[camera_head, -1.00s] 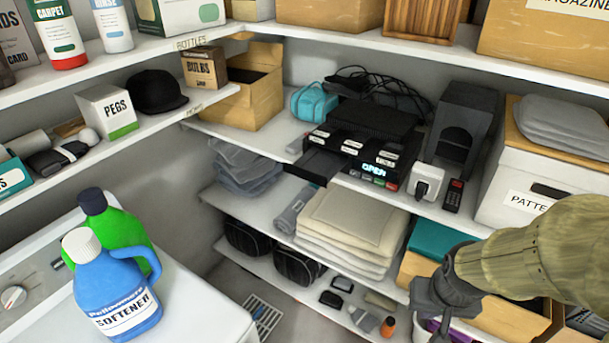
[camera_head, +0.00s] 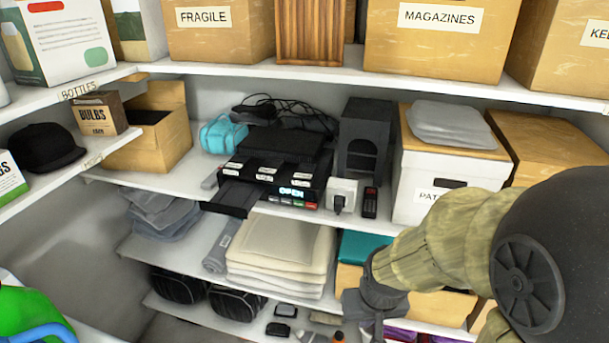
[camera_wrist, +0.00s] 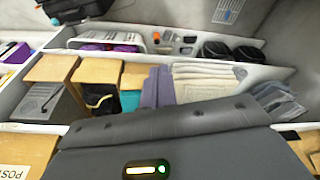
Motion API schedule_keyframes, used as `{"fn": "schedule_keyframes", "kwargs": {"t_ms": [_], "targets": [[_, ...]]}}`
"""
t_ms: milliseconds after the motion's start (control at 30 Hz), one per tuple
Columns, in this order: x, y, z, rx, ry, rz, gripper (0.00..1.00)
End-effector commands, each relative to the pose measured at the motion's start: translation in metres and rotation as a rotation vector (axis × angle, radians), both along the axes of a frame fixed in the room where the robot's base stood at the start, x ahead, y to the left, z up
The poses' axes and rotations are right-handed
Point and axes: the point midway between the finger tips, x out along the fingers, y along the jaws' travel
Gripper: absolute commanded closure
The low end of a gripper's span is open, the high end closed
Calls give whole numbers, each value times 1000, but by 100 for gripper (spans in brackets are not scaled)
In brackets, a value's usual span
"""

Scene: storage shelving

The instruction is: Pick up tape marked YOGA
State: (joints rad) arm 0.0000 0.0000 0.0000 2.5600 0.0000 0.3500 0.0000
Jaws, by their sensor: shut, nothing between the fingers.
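A black player (camera_head: 270,165) with a lit OPEN display and its tray out at the left stands on the middle shelf. Several small pieces with white labels (camera_head: 265,172) show along its front. Their writing is too small to read, so I cannot tell which, if any, is the tape marked YOGA. My gripper (camera_head: 372,308) is shut and empty, at the lower right of the player and in front of the lower shelf. In the wrist view my grey gripper housing covers the bottom, and the fingertips are hidden.
A white box (camera_head: 412,180) stands further right, an open cardboard box (camera_head: 150,145) left.

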Motion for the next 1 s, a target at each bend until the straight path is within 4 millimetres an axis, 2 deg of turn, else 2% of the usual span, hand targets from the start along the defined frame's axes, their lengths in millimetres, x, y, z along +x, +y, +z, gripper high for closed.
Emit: {"fn": "schedule_keyframes", "kwargs": {"t_ms": [267,467,567,667,1000], "targets": [[0,0,0,0,0,0,98],[12,2,-2,10,-8,-24,59],[32,3,-7,20,-21,-68,39],[60,4,-13,23,-45,-129,20],[162,6,-24,-50,-212,-318,20]]}}
